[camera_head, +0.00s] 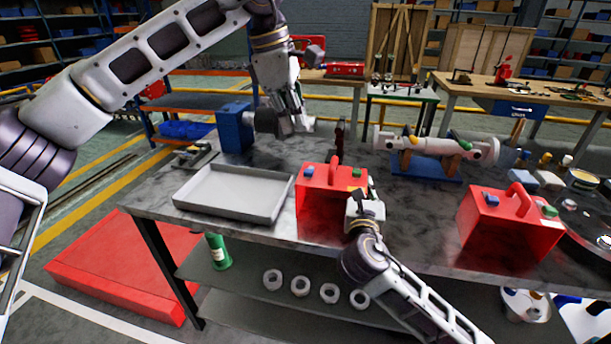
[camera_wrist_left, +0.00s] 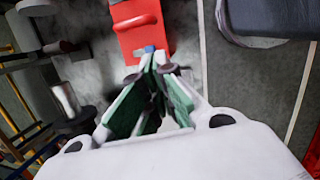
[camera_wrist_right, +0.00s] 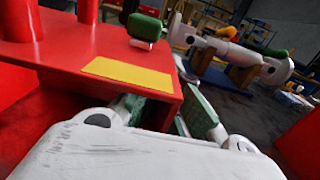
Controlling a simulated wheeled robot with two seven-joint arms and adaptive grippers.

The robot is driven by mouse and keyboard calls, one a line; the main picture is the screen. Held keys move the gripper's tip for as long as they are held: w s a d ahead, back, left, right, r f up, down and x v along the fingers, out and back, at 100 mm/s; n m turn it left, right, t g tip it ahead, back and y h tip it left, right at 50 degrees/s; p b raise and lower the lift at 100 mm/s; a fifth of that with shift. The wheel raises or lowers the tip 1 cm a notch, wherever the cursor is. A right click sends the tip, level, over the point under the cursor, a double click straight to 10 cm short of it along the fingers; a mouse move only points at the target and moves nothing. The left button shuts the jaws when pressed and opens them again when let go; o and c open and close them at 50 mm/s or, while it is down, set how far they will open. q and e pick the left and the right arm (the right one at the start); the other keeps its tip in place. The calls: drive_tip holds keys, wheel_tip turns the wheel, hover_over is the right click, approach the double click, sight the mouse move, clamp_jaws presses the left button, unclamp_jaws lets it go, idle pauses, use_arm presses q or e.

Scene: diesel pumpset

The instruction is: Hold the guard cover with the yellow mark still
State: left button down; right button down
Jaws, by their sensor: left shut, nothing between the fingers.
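The guard cover (camera_head: 318,205) is a red box with a top handle, upright near the table's front edge. In the right wrist view its yellow mark (camera_wrist_right: 128,72) lies flat on top, beside a green knob (camera_wrist_right: 145,27). My right gripper (camera_head: 364,192) is low at its front right corner. In the right wrist view the right gripper's fingers (camera_wrist_right: 168,116) stand on either side of a red part of the cover and appear shut on it; the contact is partly hidden. My left gripper (camera_head: 300,122) is shut and empty, above the table behind the cover. The left wrist view shows its fingertips (camera_wrist_left: 158,62) too.
A grey tray (camera_head: 225,206) lies left of the cover. A second red cover (camera_head: 507,232) stands to the right. A blue block with a grey shaft (camera_head: 235,128) is near the left gripper. A white cylinder (camera_head: 440,147) rests on a blue stand behind.

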use_arm(q)
drive_tip(key=s+f+n+y, duration=0.1)
drive_tip(key=s+n, duration=0.2)
drive_tip(key=n, duration=0.5)
drive_tip(key=s+d+f+n+t+y, duration=0.1)
drive_tip(key=s+f+n, duration=0.1)
drive_tip(key=n, duration=0.7)
drive_tip(key=shift+s+f, duration=0.3)
drive_tip(key=shift+s, duration=0.4)
drive_tip(key=shift+f, duration=0.1)
